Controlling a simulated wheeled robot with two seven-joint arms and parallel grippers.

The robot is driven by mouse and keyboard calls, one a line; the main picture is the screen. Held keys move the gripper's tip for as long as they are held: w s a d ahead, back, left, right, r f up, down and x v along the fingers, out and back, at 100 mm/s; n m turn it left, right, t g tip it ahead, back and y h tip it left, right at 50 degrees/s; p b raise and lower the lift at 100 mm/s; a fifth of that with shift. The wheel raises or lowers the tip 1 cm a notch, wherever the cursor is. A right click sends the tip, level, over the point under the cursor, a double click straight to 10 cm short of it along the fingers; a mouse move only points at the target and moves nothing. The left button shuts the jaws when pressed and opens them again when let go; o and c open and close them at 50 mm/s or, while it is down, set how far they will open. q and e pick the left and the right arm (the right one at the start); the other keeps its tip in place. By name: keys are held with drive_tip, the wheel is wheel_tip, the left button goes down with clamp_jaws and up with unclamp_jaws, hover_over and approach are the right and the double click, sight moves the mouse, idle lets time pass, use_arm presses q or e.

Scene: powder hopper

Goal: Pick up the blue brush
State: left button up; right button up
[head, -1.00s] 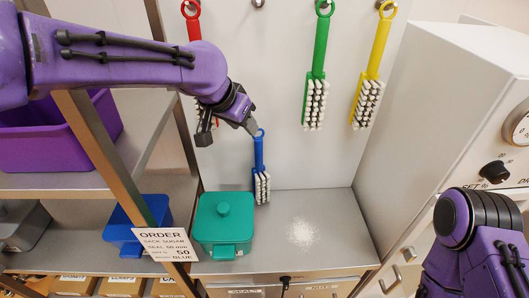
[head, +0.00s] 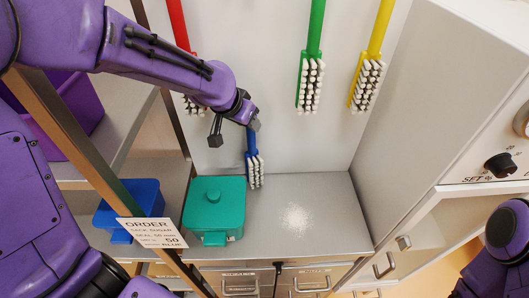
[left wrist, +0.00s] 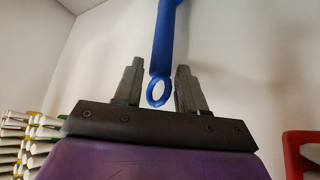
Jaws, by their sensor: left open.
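The blue brush (head: 254,168) hangs upright against the pale back wall, its white bristles low, just above the steel counter. My left gripper (head: 253,124) is at the top of its handle and hides the ring in the head view. In the left wrist view the blue handle (left wrist: 163,40) and its ring lie between the two open fingers of my left gripper (left wrist: 160,88). I see a gap on both sides of the ring. Part of my right arm shows at the right edge, but its gripper is out of view.
Red (head: 178,25), green (head: 311,80) and yellow (head: 368,80) brushes hang higher on the wall. A teal lidded box (head: 215,210) and spilled white powder (head: 296,218) are on the counter (head: 335,205). An order card (head: 152,233) and a blue bin (head: 130,205) are at left.

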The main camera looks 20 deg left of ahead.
use_arm(q)
drive_tip(key=shift+w+a, duration=0.1)
clamp_jaws()
idle(1.2)
